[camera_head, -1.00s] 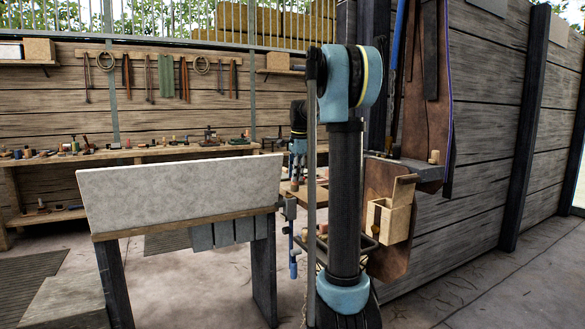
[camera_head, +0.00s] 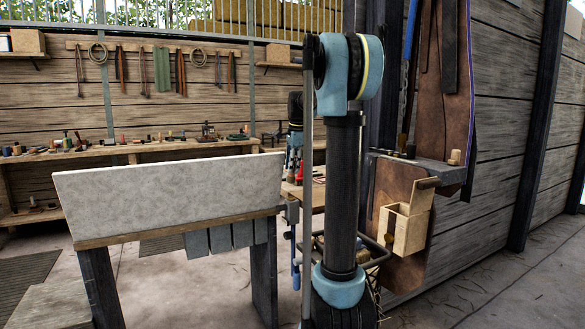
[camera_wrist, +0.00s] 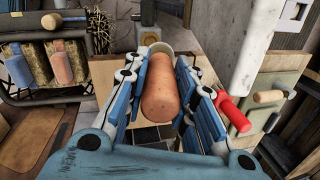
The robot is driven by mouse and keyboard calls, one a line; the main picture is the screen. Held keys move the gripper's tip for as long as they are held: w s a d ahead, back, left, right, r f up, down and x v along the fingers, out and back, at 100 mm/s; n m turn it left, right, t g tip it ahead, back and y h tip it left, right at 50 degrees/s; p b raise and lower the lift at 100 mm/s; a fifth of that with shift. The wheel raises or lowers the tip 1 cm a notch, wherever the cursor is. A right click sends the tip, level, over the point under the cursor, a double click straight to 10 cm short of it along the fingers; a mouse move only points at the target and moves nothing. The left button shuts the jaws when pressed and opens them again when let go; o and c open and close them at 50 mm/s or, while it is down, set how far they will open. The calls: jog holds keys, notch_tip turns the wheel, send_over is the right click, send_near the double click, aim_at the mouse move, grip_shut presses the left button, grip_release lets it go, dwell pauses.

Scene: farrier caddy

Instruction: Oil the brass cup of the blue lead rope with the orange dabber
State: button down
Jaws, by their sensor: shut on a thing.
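In the wrist view my gripper (camera_wrist: 162,75) is shut around an orange-brown cylinder, which looks like the orange dabber (camera_wrist: 160,95). The dabber points away from the camera, and a pale round rim (camera_wrist: 153,49) shows at its far end; I cannot tell if they touch. In the head view my gripper (camera_head: 294,158) is small and partly hidden beside my arm. A blue strip (camera_head: 411,45) hangs by the dark post at upper right; I cannot tell if it is the lead rope. I cannot make out a brass cup.
A pale grey panel (camera_head: 165,195) on a wooden stand is at left. A red handle (camera_wrist: 233,113) lies right of the gripper, and a rack with bristle brushes (camera_wrist: 63,68) is at left. A wooden box (camera_head: 405,228) hangs on the right. A cluttered bench (camera_head: 130,150) runs behind.

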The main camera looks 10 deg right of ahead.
aim_at(294, 177)
jog(key=shift+f, duration=0.15)
jog(key=shift+s+d+x, duration=0.1)
jog(key=shift+s+x, duration=0.1)
jog(key=shift+x, duration=0.9)
jog(key=shift+s+d+x, duration=0.1)
jog(key=shift+s+x, duration=0.1)
jog(key=shift+x, duration=0.9)
jog(key=shift+s+d+x, duration=0.15)
jog(key=shift+s+x, duration=0.05)
jog(key=shift+x, duration=0.85)
jog(key=shift+f, duration=0.4)
jog(key=shift+r, duration=0.1)
jog(key=shift+w+a+v, duration=0.1)
jog(key=shift+w+v, duration=0.1)
jog(key=shift+v, duration=0.9)
jog(key=shift+w+a+v, duration=0.1)
jog(key=shift+w+v, duration=0.15)
jog(key=shift+v, duration=0.9)
jog(key=shift+w+a+v, duration=0.1)
jog(key=shift+w+v, duration=0.1)
jog(key=shift+v, duration=0.9)
